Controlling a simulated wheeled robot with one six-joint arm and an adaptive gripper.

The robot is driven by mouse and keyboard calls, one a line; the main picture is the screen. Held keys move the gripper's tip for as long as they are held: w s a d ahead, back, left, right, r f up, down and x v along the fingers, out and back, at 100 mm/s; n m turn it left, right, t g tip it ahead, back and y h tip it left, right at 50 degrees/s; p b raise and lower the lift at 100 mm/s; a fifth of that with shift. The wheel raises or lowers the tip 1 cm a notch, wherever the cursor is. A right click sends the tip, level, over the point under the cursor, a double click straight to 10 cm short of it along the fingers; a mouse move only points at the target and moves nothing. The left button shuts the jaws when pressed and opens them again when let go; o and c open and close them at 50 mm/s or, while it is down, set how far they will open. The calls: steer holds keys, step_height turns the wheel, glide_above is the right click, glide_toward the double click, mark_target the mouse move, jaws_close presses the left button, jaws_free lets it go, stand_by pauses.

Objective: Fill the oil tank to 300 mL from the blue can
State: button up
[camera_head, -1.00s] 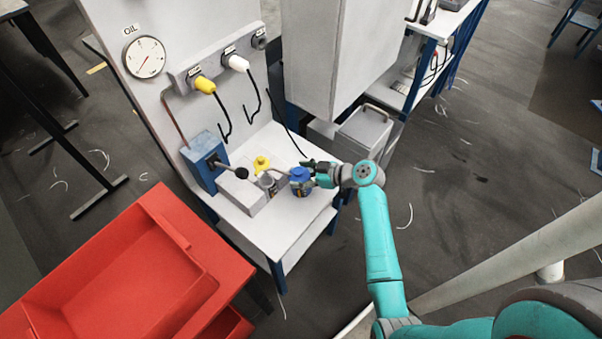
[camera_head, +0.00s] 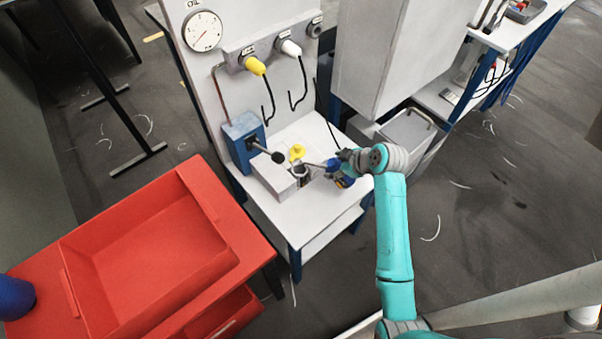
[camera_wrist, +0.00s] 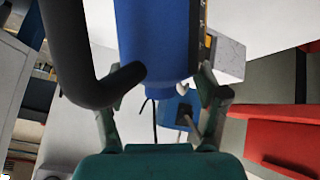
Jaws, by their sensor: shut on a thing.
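My gripper (camera_head: 346,161) is shut on the blue can (camera_head: 341,180), at the right of the tank over the white table. The can is tilted, with its thin spout (camera_head: 315,165) pointing left to the tank's opening (camera_head: 301,170). I cannot tell if oil is flowing. The oil tank (camera_head: 272,177) is a low grey box; its yellow cap (camera_head: 297,152) shows behind the opening. No level mark is readable.
A blue box (camera_head: 243,140) with a black-knobbed lever (camera_head: 278,157) stands left of the tank. Above are an oil dial (camera_head: 203,31) and yellow (camera_head: 254,65) and white (camera_head: 290,47) plugs. A red tray (camera_head: 150,245) is at lower left. The white table's front (camera_head: 310,225) is clear.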

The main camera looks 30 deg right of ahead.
steer(key=shift+w+a+r+g+h, duration=0.1)
steer(key=shift+a+r+g+h, duration=0.05)
steer(key=shift+r+g+h, duration=0.4)
steer(key=shift+w+a+r, duration=0.1)
steer(key=shift+r, duration=0.25)
stand_by(3.2)
stand_by(0.5)
steer(key=shift+s+d+f+t+y, duration=0.2)
steer(key=shift+f+t+y, duration=0.1)
steer(key=shift+f, duration=0.25)
steer(key=shift+s+d+f+t+y, duration=0.15)
steer(key=shift+f+t+y, duration=0.1)
steer(key=shift+f, duration=0.25)
steer(key=shift+d+f+m+t+y, duration=0.1)
steer(key=shift+f+m+t+y, duration=0.1)
steer(key=shift+f+t+y, duration=0.5)
steer(key=shift+f+m+t+y, duration=0.2)
steer(key=shift+f+t+y, duration=0.15)
steer(key=shift+f, duration=0.55)
steer(key=shift+f+m+t+y, duration=0.3)
steer(key=shift+f+t+y, duration=0.35)
steer(key=shift+f+y, duration=0.35)
steer(key=shift+s+a+r, duration=0.1)
steer(key=shift+s+a, duration=0.1)
steer(key=shift+s, duration=0.25)
steer(key=s+r, duration=0.4)
steer(key=r, duration=0.1)
